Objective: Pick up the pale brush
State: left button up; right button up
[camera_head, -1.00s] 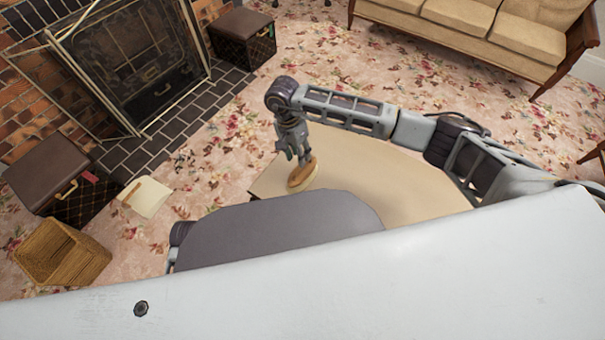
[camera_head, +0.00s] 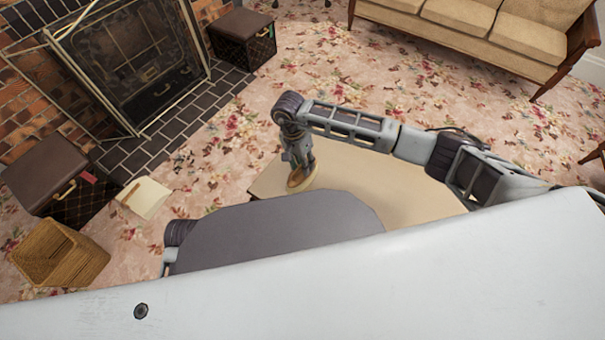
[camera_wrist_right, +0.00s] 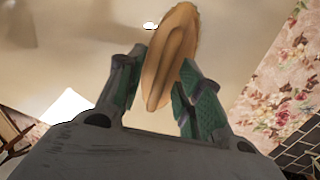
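The pale brush (camera_head: 302,183) is a tan wooden oval near the far left end of the pale tabletop (camera_head: 395,190). In the right wrist view the brush (camera_wrist_right: 172,45) lies lengthwise between and beyond my fingertips, with dark streaks along it. My right gripper (camera_head: 298,168) points down right over the brush and hides part of it. In the wrist view its fingers (camera_wrist_right: 165,75) stand apart on either side of the brush, close to its edges; firm contact cannot be made out. My left gripper is not in view.
A dark grey rounded surface (camera_head: 270,235) lies in front of the tabletop. On the flowered carpet to the left are a wicker basket (camera_head: 60,255), a brown case (camera_head: 55,175) and a cream folder (camera_head: 145,197). A sofa (camera_head: 480,35) stands at the back right.

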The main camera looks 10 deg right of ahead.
jog(key=shift+f, duration=0.45)
grip_shut()
dwell(0.3)
